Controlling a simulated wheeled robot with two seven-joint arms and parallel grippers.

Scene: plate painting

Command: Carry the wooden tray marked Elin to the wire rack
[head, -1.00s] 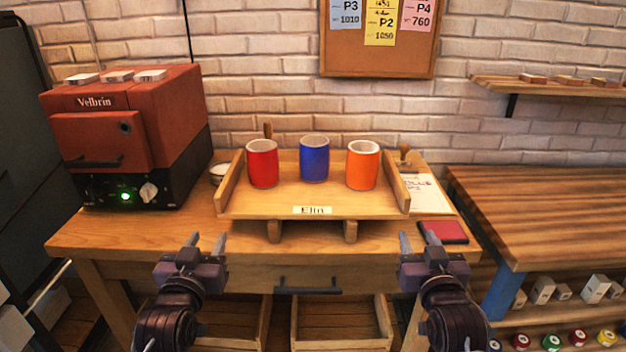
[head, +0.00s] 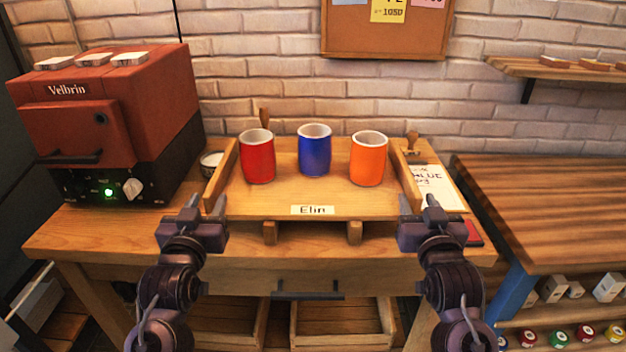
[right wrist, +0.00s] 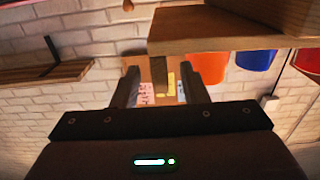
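The wooden tray (head: 260,208) labelled Elin stands on the workbench on short feet. It carries a red cup (head: 257,160), a blue cup (head: 314,152) and an orange cup (head: 368,160), all upright. My left gripper (head: 205,208) is open at the tray's left front corner. I cannot tell whether either touches the tray. I cannot identify a wire rack.
A red kiln (head: 120,100) marked Velbrin stands left of the tray. A paper (head: 432,190) and a dark red pad (head: 473,233) lie to the right. A striped wooden counter (head: 560,200) is further right. A cork board (head: 385,38) hangs behind.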

